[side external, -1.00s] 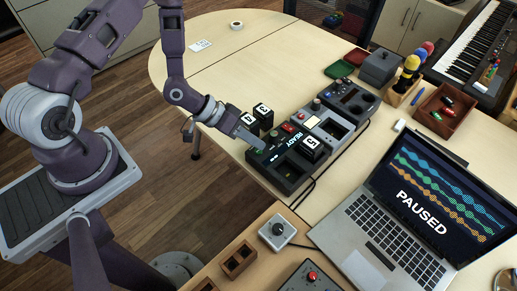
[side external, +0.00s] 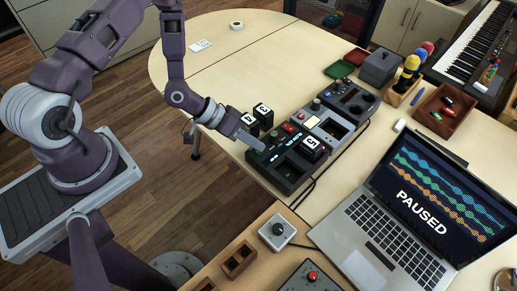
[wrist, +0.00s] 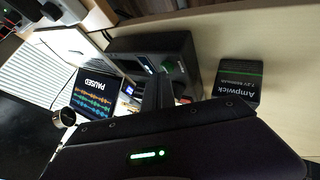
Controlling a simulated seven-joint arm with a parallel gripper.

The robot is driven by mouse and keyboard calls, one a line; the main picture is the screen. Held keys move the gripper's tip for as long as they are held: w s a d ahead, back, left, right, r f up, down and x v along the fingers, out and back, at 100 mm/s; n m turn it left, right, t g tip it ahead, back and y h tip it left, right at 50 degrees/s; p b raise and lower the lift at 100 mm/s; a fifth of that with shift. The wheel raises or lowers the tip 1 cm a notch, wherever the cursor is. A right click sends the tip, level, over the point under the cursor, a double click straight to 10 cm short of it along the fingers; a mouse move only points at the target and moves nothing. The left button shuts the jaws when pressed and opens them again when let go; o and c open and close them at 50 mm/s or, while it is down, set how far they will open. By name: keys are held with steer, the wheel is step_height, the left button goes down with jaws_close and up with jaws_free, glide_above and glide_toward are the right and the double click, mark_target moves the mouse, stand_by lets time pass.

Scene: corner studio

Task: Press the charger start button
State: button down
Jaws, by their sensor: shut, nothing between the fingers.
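The black charger (side external: 285,178) sits on the table in the side external view, with a lit display on its top. A black battery marked 5 (side external: 313,146) sits in one bay. My gripper (side external: 262,147) is shut and empty, its tip at the charger's upper-left edge, close to the top panel. I cannot tell whether it touches. The start button is not clearly visible; the tip may cover it. In the wrist view, the shut fingers (wrist: 158,92) point at a dark box that seems to be the charger (wrist: 125,43).
Two batteries, marked 3 (side external: 263,109) and another number, stand just behind my gripper. A black battery labelled Ampwick (wrist: 238,82) shows in the wrist view. A grey device (side external: 328,125) adjoins the charger. A laptop (side external: 400,215) showing PAUSED stands at the right.

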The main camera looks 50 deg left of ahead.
mark_target(255, 150)
steer(key=shift+r, duration=3.45)
steer(key=s+a+r+y, duration=0.1)
steer(key=a+r+y, duration=0.35)
steer(key=r, duration=0.45)
steer(key=s+a+r+y, duration=0.2)
steer(key=a+r+y, duration=0.25)
steer(key=r, duration=0.35)
steer(key=s+d+r+h, duration=0.1)
steer(key=s+r, duration=0.3)
steer(key=s, duration=0.4)
steer(key=s+d+r+h, duration=0.1)
steer(key=s+d+r, duration=0.2)
steer(key=s, duration=0.6)
step_height(255, 150, up, 3)
steer(key=shift+d+f+n+g, duration=0.2)
steer(key=shift+d+n+g, duration=0.05)
steer(key=shift+n+g, duration=0.05)
